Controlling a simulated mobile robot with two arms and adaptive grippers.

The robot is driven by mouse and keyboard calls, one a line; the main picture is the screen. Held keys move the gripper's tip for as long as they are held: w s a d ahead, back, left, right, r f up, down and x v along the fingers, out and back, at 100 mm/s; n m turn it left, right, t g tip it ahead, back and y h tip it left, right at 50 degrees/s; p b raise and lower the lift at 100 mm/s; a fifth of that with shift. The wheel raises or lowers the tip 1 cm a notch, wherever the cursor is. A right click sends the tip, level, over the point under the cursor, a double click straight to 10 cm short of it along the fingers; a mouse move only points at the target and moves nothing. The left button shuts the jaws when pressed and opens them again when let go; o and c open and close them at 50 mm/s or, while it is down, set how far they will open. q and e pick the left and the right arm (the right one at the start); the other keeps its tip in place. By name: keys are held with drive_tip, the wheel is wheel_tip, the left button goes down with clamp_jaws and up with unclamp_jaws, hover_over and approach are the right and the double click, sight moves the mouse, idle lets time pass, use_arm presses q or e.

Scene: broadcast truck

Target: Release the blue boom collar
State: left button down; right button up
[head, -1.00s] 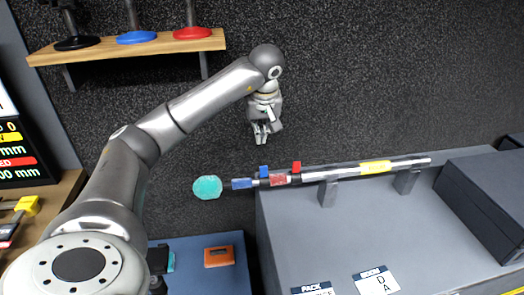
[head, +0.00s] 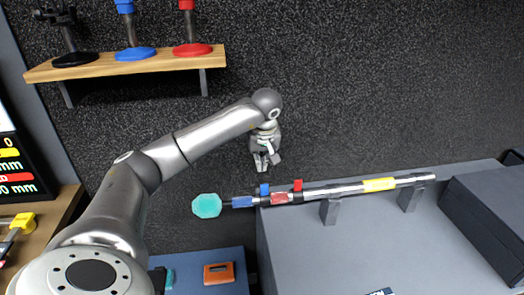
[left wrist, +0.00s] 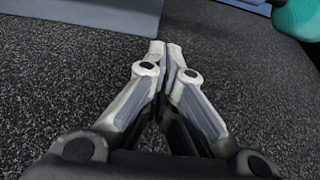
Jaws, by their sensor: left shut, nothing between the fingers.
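A silver boom pole (head: 338,190) lies across two grey supports, with coloured collars along it. The blue boom collar (head: 243,202) is near its left end, with a small blue lever (head: 264,189) standing up beside it. A red collar (head: 280,198) with a red lever (head: 298,185) and a yellow collar (head: 379,185) are further right. A teal rounded tip (head: 207,206) is at the left end; a teal piece also shows at the top right in the left wrist view (left wrist: 298,15). My left gripper (head: 262,169) is shut and empty, pointing down just above the blue lever in the picture, apart from it. My right gripper is out of view.
A wooden shelf (head: 100,68) with black, blue and red stands is on the dark wall. A grey bench (head: 350,255) is under the pole, with a dark box (head: 490,205) at right. An orange item (head: 219,273) lies on a blue surface below.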

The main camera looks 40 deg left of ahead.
sight(265, 190)
use_arm(q)
drive_tip(key=shift+s+d+f+p, duration=0.5)
drive_tip(key=shift+d+f, duration=0.05)
drive_tip(key=shift+f, duration=0.2)
drive_tip(key=shift+s+d+f+p, duration=0.45)
drive_tip(key=shift+d+f, duration=0.1)
drive_tip(key=shift+f, duration=0.15)
drive_tip(key=shift+a+f, duration=0.1)
drive_tip(key=shift+a, duration=0.05)
